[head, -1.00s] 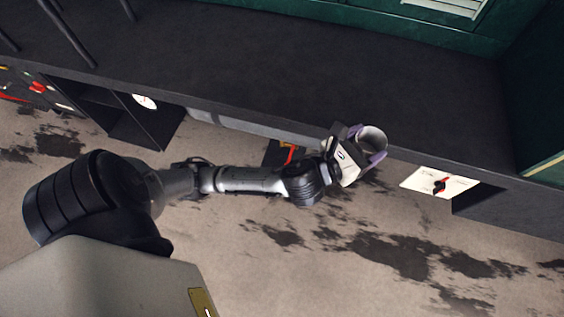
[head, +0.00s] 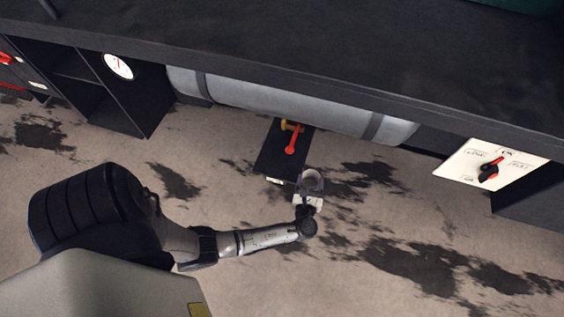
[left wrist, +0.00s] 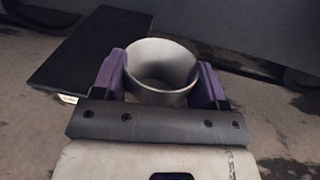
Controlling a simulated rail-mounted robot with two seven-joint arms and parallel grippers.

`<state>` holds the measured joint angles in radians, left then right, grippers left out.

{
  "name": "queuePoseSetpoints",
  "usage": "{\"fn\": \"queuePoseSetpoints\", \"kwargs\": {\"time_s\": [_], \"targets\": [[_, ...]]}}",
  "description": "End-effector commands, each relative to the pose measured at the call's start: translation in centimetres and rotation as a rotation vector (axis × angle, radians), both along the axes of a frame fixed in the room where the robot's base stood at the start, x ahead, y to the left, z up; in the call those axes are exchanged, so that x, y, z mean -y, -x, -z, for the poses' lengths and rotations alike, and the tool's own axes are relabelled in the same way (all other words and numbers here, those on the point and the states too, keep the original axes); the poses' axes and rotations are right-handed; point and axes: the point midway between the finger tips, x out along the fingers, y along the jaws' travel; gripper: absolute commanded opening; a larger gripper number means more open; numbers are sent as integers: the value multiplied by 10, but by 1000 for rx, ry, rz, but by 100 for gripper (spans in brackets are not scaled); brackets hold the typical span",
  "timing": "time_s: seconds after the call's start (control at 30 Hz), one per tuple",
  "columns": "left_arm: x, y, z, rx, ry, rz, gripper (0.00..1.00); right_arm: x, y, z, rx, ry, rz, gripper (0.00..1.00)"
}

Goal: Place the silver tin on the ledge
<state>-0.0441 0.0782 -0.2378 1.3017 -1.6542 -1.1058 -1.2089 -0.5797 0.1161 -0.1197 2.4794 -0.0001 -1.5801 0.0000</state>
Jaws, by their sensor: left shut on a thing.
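The silver tin (head: 312,181) is a round, open-topped grey cup. My left gripper (head: 309,187) is shut on it, with a purple finger on each side. In the left wrist view the tin (left wrist: 162,70) stands between the fingers of the gripper (left wrist: 160,85), its mouth facing up, and it looks empty. In the head view it shows below the dark ledge (head: 330,50), against the stained floor. My right gripper is not in view.
A grey cylinder (head: 280,104) runs under the ledge. A white dial plate (head: 462,165) is at right, a round gauge (head: 118,66) at left. The ledge's visible top is bare.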

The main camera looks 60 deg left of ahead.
Motion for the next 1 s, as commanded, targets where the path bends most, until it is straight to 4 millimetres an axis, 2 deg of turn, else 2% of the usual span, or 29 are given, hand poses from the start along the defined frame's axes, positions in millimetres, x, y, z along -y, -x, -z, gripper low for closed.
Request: {"fn": "queuePoseSetpoints", "kwargs": {"time_s": [0.03,0.13,0.23,0.33,0.47,0.57,1.0], "targets": [[-9,10,18,-3,-8,-52,38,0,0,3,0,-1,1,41],[-26,30,39,4,-13,-146,38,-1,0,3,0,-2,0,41],[-38,47,51,7,-15,-217,38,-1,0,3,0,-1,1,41],[-46,59,49,11,-13,-264,38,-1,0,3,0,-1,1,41],[-57,54,45,12,-16,-274,38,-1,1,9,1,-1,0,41],[-75,47,46,12,-16,-279,38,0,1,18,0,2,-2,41],[-174,0,47,12,-16,-276,38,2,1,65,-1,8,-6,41]]}}
